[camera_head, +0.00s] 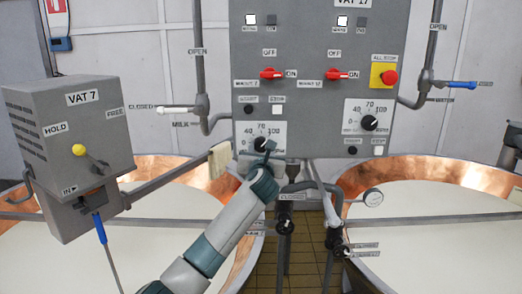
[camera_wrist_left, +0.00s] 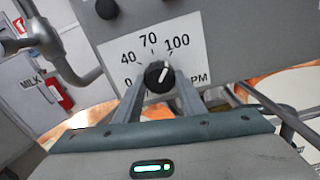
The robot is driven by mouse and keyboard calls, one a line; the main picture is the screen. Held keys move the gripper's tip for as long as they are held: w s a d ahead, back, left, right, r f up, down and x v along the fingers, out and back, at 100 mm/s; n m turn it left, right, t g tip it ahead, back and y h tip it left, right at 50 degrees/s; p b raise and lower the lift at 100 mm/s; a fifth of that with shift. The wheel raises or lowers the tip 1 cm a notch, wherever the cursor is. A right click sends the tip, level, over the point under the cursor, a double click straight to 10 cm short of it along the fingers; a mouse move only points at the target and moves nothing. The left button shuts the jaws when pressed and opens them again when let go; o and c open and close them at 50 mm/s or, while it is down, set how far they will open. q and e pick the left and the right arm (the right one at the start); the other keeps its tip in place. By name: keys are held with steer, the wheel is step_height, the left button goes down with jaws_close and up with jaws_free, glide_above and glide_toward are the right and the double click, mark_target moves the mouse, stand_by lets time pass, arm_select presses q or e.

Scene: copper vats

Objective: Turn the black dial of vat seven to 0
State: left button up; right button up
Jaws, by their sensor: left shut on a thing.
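The left black dial (camera_head: 261,143) sits on a white plate marked 40, 70, 100 on the left half of the grey panel. In the left wrist view this dial (camera_wrist_left: 158,77) lies between my two fingers, and its white pointer line slants to the upper right, roughly between 70 and 100. My left gripper (camera_head: 266,147) is shut on the dial; its fingers (camera_wrist_left: 158,90) reach up either side of it. A "VAT 7" label is on the grey box (camera_head: 84,98) at left. My right gripper is not in view.
A second black dial (camera_head: 369,122) is on the panel's right half. Red switches (camera_head: 271,73) and a red stop button (camera_head: 389,77) sit above. Copper vats (camera_head: 165,168) of white liquid stand left and right.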

arm_select(q)
steer(key=n, duration=0.3)
steer(key=shift+f+b, duration=0.1)
steer(key=shift+b, duration=0.25)
steer(key=n+b, duration=0.1)
steer(key=n, duration=0.2)
steer(key=shift+d+n, duration=0.1)
steer(key=shift+n, duration=0.3)
steer(key=n+b, duration=0.3)
steer(key=n, duration=0.3)
steer(key=shift+d, duration=0.1)
steer(key=n+b, duration=0.2)
steer(key=n, duration=0.2)
steer(key=n+b, duration=0.1)
steer(key=n, duration=0.2)
steer(key=shift+n+b, duration=0.3)
steer(key=shift+b, duration=0.05)
steer(key=n+b, duration=0.1)
steer(key=n, duration=0.2)
steer(key=shift+r+n+b, duration=0.25)
steer(key=shift+n+b, duration=0.45)
steer(key=shift+n, duration=0.8)
